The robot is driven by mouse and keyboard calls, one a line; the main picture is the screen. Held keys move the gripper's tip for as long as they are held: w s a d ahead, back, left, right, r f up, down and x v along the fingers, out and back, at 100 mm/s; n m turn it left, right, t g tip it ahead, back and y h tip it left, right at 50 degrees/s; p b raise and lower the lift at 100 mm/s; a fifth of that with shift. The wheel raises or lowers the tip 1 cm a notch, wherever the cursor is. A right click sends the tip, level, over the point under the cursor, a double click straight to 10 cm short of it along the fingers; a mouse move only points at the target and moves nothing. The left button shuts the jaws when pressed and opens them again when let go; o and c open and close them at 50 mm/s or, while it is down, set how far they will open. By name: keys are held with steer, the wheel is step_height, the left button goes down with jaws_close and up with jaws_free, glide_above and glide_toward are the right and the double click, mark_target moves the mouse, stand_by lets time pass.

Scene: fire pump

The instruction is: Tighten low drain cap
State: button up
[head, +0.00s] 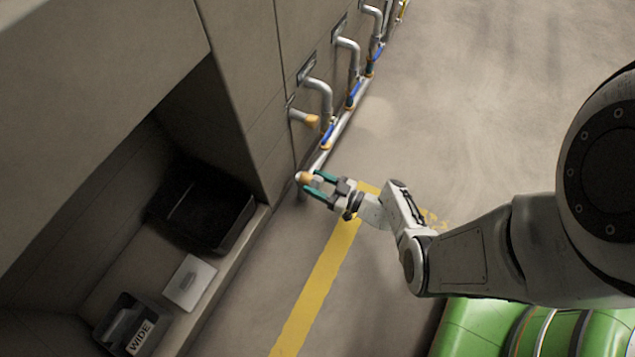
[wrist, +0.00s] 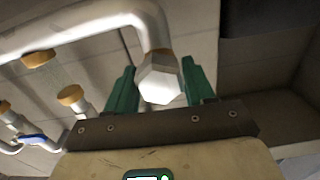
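The low drain cap shows in the wrist view as a pale hexagonal cap (wrist: 158,82) with a bronze-coloured collar, on the end of a bent pipe (wrist: 110,22). In the head view the cap (head: 304,177) is a small tan and white end at the near end of the low pipe. My gripper (head: 311,183) is at the cap, its teal fingers spread apart. In the wrist view my gripper (wrist: 159,88) has one green finger on each side of the cap. Little or no gap shows, and I cannot tell whether either finger touches it.
Several wall pipes (head: 322,95) with orange caps and blue handles run along the grey wall. A recess at left holds a black bin (head: 205,215), a white box (head: 190,282) and a dark container marked WIDE (head: 128,325). A green machine (head: 480,328) stands at lower right. The floor beyond the yellow line (head: 318,290) is clear.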

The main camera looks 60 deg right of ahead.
steer(key=c, duration=0.6)
steer(key=m, duration=0.5)
steer(key=shift+r+m, duration=0.1)
steer(key=shift+m, duration=0.2)
steer(key=m, duration=0.6)
steer(key=shift+d, duration=0.1)
steer(key=m, duration=0.6)
steer(key=shift+d+m, duration=0.15)
steer(key=shift+m, duration=0.25)
steer(key=m, duration=0.6)
steer(key=shift+f, duration=0.2)
steer(key=shift+m, duration=0.3)
